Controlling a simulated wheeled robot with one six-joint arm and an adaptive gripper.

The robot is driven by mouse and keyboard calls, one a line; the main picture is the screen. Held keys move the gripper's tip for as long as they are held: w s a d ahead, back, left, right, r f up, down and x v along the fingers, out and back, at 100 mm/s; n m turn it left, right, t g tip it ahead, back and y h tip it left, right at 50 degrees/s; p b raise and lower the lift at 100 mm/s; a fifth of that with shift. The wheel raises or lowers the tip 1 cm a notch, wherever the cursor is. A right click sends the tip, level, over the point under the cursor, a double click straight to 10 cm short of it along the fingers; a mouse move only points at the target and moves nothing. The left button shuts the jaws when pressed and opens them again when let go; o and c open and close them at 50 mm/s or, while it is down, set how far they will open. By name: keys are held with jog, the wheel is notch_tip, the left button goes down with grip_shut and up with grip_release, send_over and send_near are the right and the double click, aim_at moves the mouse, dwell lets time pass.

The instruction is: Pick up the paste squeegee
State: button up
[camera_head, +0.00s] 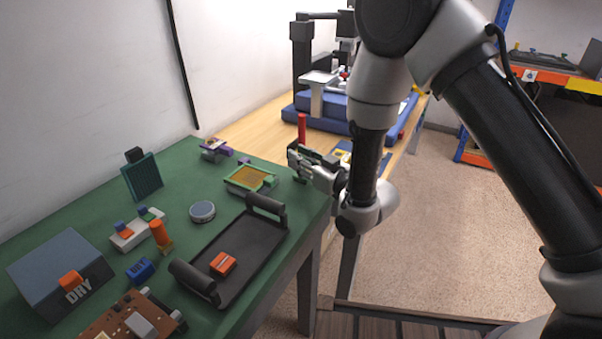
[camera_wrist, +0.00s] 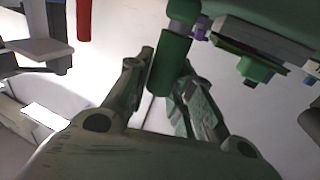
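My gripper (camera_head: 298,160) is over the far right corner of the green bench, reaching in from the right. In the wrist view, its two fingers (camera_wrist: 168,78) are on either side of a dark green cylindrical handle (camera_wrist: 171,64). This handle may belong to the paste squeegee, but its other end is out of clear sight. The fingers look very close to the handle; I cannot tell whether they touch it. In the head view the handle is hidden or too small to make out at the gripper.
The green bench (camera_head: 185,237) holds a green-framed screen (camera_head: 250,178) beside my gripper, a black tray (camera_head: 240,258), a round grey puck (camera_head: 202,211) and a DRY box (camera_head: 60,270). A red upright bar (camera_head: 302,128) stands just behind my gripper. The floor right of the bench is clear.

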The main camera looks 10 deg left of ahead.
grip_shut()
jog(key=shift+r, duration=0.1)
notch_tip(320, 180, up, 10)
jog(key=shift+f, duration=0.1)
dwell(0.6)
